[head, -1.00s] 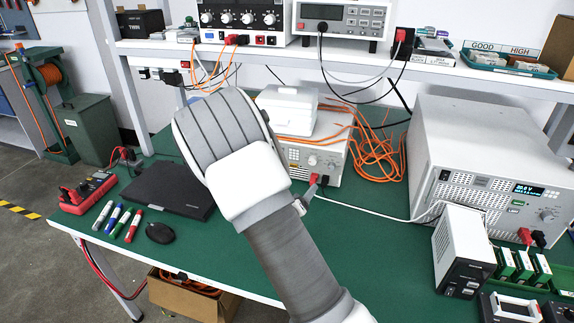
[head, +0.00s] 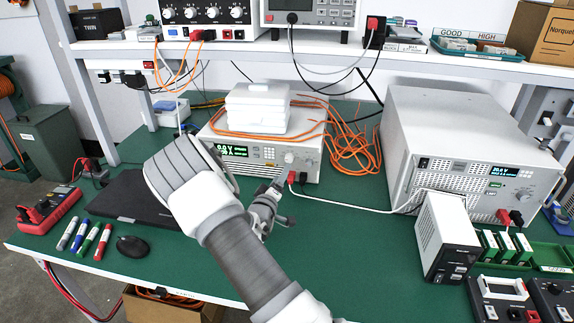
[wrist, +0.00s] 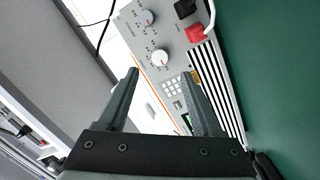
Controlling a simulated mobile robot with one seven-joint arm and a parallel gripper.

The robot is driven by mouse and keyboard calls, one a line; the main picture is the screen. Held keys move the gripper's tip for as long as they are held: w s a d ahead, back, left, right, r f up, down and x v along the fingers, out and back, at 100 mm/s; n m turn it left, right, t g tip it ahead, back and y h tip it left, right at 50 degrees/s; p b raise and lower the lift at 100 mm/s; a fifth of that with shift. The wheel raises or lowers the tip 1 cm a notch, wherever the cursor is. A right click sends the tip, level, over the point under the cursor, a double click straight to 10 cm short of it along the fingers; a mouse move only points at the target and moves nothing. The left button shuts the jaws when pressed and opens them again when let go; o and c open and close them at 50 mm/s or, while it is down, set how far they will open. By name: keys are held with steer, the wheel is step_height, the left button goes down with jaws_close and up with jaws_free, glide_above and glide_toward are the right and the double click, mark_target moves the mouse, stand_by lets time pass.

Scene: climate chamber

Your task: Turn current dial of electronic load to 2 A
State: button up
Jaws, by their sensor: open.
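A light grey bench instrument (head: 262,157), apparently the electronic load, stands at the back middle of the bench. Its front has a green-lit display (head: 233,150) and two round knobs, also in the wrist view: a white knob (wrist: 159,57) and another knob (wrist: 147,17) with a red mark. Their labels are too small to read, so I cannot tell which is the current dial. My gripper (wrist: 160,74) is open and empty, its fingertips apart in front of the panel near the white knob and keypad (wrist: 173,87). In the head view my gripper (head: 277,190) is just before the panel.
White boxes (head: 257,108) and orange cable (head: 352,145) lie on and beside the instrument. A red plug (wrist: 194,33) with a white lead sits in its panel near the knobs. A large white unit (head: 480,150) stands right. A shelf (head: 300,55) hangs above. Open bench lies in front.

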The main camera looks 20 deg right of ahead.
mark_target(289, 160)
steer(key=x, duration=0.7)
steer(key=shift+w+d+b, duration=0.15)
steer(key=shift+w+b, duration=0.05)
steer(key=shift+b, duration=0.15)
steer(key=shift+c, duration=0.4)
jaws_close()
